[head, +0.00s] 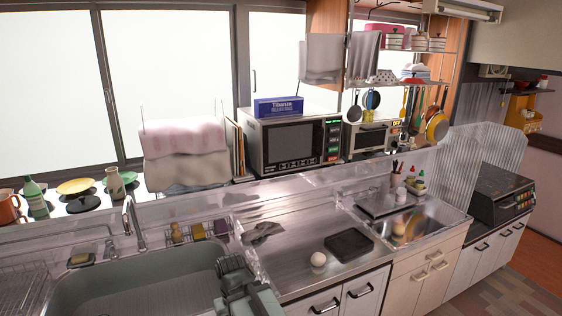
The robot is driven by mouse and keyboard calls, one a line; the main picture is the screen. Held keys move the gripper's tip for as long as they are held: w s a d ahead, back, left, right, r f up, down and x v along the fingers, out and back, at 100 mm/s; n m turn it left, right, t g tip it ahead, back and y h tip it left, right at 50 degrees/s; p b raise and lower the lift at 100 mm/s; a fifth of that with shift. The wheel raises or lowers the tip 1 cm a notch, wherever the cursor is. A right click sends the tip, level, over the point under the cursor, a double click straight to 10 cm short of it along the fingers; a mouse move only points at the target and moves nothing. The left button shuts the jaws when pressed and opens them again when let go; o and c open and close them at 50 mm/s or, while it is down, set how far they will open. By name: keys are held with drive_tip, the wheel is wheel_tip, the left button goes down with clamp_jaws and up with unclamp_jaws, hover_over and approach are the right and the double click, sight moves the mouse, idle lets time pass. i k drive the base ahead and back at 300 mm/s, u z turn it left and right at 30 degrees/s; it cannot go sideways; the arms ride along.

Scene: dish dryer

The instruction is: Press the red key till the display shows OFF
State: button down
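The microwave (291,143) stands on the ledge behind the counter. Its right-hand panel has a lit green display (333,122) and several small keys below it. My gripper (236,268) is low in the picture, over the sink's right edge, well apart from both appliances. Its fingers are not clear enough to tell open from shut.
A sink (150,285) with a faucet (131,222) is at left. The steel counter (300,235) holds a white egg-like object (318,259) and a black tray (349,244). A blue box (278,107) lies on the microwave. Pans and utensils hang at right.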

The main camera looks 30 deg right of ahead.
sight(331, 158)
drive_tip(key=u, duration=3.05)
drive_tip(key=k, duration=2.1)
drive_tip(key=z, duration=1.45)
drive_tip(key=i, duration=1.05)
